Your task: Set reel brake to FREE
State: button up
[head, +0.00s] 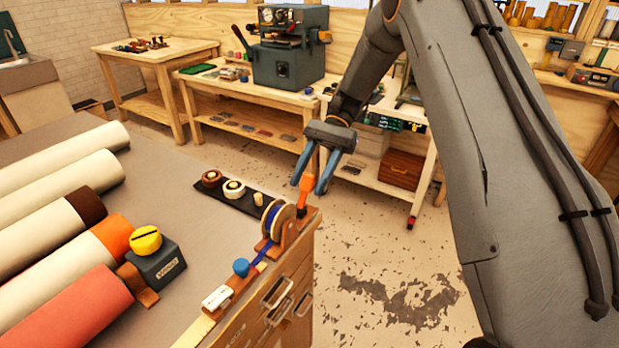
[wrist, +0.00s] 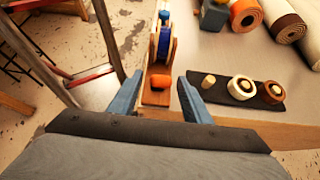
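The reel (head: 278,218) is a wooden spool wound with blue, upright in a wooden stand at the bench's corner; it also shows in the wrist view (wrist: 163,38). An orange lever (head: 306,188), which looks like the reel brake, stands up beside the reel at the stand's end. In the wrist view its orange top (wrist: 160,83) sits between the fingertips. My gripper (head: 308,187) has blue fingers, open and pointing down, one on each side of the lever. I see no firm contact. No FREE marking is readable, so the brake setting cannot be told.
A dark mat (head: 240,197) with tape rolls and a small wooden peg lies beside the reel. A blue knob (head: 241,267) and a white block (head: 216,298) sit along the bench edge. Large rolls (head: 60,240) lie at left. Open floor (head: 380,270) is on the right.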

jog(key=b+v, duration=0.3)
jog(key=v, duration=0.4)
jog(key=shift+w+r, duration=0.25)
jog(key=shift+r, duration=0.05)
jog(key=shift+d, duration=0.15)
